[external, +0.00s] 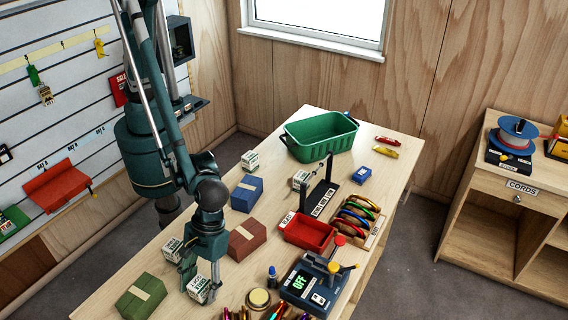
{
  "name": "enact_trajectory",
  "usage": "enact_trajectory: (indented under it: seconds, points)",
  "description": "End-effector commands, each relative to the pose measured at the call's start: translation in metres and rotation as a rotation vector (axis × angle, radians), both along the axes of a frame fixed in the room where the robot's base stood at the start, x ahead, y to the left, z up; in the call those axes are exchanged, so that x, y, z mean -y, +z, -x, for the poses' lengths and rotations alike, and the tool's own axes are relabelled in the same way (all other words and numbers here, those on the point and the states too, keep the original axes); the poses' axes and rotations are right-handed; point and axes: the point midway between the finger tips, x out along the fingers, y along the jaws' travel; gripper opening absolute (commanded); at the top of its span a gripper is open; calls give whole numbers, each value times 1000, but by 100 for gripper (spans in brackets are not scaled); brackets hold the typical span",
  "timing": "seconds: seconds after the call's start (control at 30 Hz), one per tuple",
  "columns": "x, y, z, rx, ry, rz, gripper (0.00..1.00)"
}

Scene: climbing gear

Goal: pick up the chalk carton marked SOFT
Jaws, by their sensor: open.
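Several small white-and-green cartons stand on the wooden table (155,290). One carton (197,290) is at my gripper (199,280), another carton (172,250) is just behind and left of it, a third (250,160) is near the far left edge, and one more (300,180) is by the black stand. Their lettering is too small to read, so I cannot tell which is marked SOFT. My gripper points down and is open, its fingers around or just in front of the nearest carton. I cannot tell whether they touch it.
A green box (140,297), a brown-red box (247,240) and a blue box (246,193) lie close by. A green tub (320,137) is at the far end. A red tray (307,232), the black stand (320,197), carabiners (357,214) and a blue device (312,284) crowd the right side.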

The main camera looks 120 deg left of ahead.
Motion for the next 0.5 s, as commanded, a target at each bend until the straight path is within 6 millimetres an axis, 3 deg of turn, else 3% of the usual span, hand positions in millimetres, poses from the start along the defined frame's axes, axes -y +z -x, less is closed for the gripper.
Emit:
enact_trajectory:
  seconds: [0.03,0.27,0.5]
  points:
    - [0,0,0,0,0,0,46]
    - [0,0,0,0,0,0,16]
    - [0,0,0,0,0,0,15]
